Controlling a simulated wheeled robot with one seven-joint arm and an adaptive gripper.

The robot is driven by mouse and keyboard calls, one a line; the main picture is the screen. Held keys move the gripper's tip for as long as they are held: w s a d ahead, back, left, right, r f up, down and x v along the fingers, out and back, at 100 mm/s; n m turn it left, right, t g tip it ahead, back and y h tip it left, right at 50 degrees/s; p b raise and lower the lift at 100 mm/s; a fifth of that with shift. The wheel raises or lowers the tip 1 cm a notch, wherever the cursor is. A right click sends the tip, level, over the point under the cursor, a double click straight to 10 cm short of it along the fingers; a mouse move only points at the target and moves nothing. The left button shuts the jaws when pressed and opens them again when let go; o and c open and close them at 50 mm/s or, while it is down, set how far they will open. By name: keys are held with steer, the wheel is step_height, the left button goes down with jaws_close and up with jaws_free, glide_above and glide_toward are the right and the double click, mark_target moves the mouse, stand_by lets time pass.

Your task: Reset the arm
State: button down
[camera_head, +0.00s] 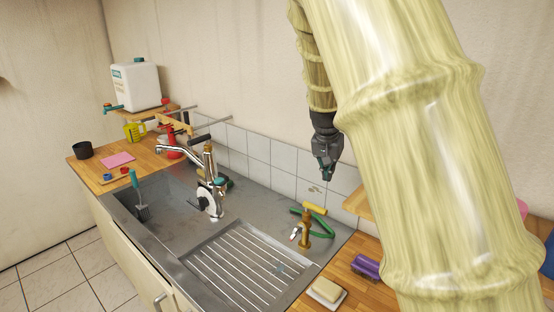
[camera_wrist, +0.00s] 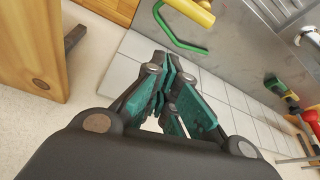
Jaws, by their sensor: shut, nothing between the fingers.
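My gripper (camera_head: 327,170) hangs fingers down in the head view, in front of the wall tiles and above the back edge of the sink. It is shut and empty. In the wrist view my gripper (camera_wrist: 172,100) shows its teal-padded fingers together, with nothing between them. My arm, with a pale yellow bamboo-like surface, fills much of the right side of the head view and hides part of the counter.
A soap bar (camera_head: 326,289) and a purple roll (camera_head: 366,266) lie at front right. A white canister (camera_head: 135,86) stands back left.

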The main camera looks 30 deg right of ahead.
stand_by(0.3)
step_height(320, 180, down, 10)
steer(key=p, duration=0.3)
stand_by(0.7)
steer(key=shift+f, duration=0.1)
